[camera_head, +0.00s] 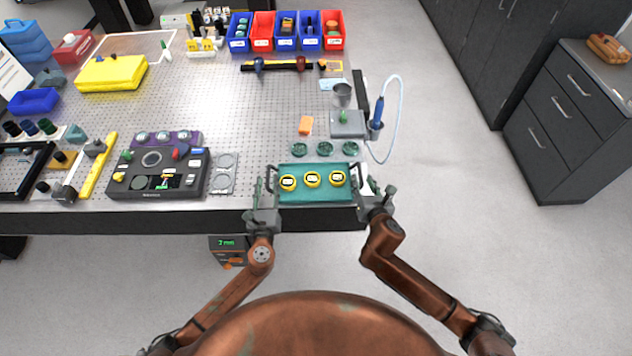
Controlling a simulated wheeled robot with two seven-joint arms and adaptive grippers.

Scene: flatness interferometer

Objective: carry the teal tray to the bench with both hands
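The teal tray (318,197) is level at the front edge of the bench, in the middle of the view. It carries three round yellow-rimmed items (312,180) in a row. My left gripper (266,192) is at the left handle (271,172). My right gripper (376,190) is at the right handle (355,170). Whether the fingers close on the handles is too small to tell. I cannot tell whether the tray rests on the bench or is just above it.
The perforated bench (240,110) holds a black control box (155,190) left of the tray. A blue probe (378,112) with a cable stands right. Floor is clear at right.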

